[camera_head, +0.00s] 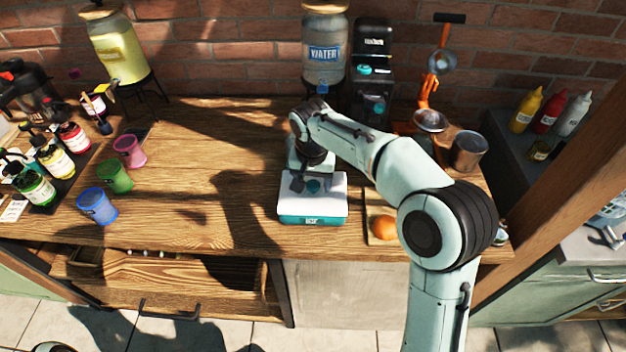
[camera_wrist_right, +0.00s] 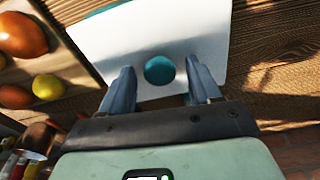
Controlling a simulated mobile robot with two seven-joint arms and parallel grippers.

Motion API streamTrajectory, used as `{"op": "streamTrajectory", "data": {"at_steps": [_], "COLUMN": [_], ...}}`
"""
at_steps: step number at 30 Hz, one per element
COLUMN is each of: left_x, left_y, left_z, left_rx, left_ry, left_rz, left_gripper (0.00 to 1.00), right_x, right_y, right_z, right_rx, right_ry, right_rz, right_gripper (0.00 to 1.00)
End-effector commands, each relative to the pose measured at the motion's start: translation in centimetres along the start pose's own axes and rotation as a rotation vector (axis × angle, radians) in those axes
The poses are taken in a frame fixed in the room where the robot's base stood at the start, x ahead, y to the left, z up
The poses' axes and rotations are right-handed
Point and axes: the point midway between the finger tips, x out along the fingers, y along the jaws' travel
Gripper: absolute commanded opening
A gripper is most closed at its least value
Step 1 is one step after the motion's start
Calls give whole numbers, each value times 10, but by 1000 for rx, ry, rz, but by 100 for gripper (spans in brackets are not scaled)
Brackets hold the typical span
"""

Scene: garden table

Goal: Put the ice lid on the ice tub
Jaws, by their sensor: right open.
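The ice tub (camera_head: 312,219) is a teal box with a white label near the table's front edge. The white ice lid (camera_head: 330,206) lies over its top and looks flat and level. The lid has a round teal knob (camera_head: 313,186). My right gripper (camera_head: 306,183) is low over the lid at the knob. In the right wrist view, the white lid (camera_wrist_right: 207,40) fills the middle, and the knob (camera_wrist_right: 159,70) sits between the two open fingers of the gripper (camera_wrist_right: 158,80), apart from both. My left gripper is out of view.
A cutting board with an orange fruit (camera_head: 382,227) lies right of the tub. A water dispenser (camera_head: 325,45) stands behind. Pink, green and blue cups (camera_head: 97,206) stand at the left. An open drawer (camera_head: 160,275) is below the table's front edge. The table's middle left is clear.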

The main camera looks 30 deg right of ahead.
Motion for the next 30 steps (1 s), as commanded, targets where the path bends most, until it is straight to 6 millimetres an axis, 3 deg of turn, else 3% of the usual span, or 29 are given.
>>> {"op": "streamTrajectory", "data": {"at_steps": [5, 19, 24, 30], "left_x": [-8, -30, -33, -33], "left_y": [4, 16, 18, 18], "left_z": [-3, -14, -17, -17], "left_rx": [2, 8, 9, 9], "left_ry": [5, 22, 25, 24], "left_rz": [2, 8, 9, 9], "left_gripper": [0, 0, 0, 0], "right_x": [-18, -114, -129, -131], "right_y": [-1, -1, 0, 0], "right_z": [-2, -2, -2, -1], "right_rx": [0, -1, 0, 0], "right_ry": [4, 4, 2, 0], "right_rz": [-3, -3, -2, 0], "right_gripper": [62, 62, 62, 62]}}
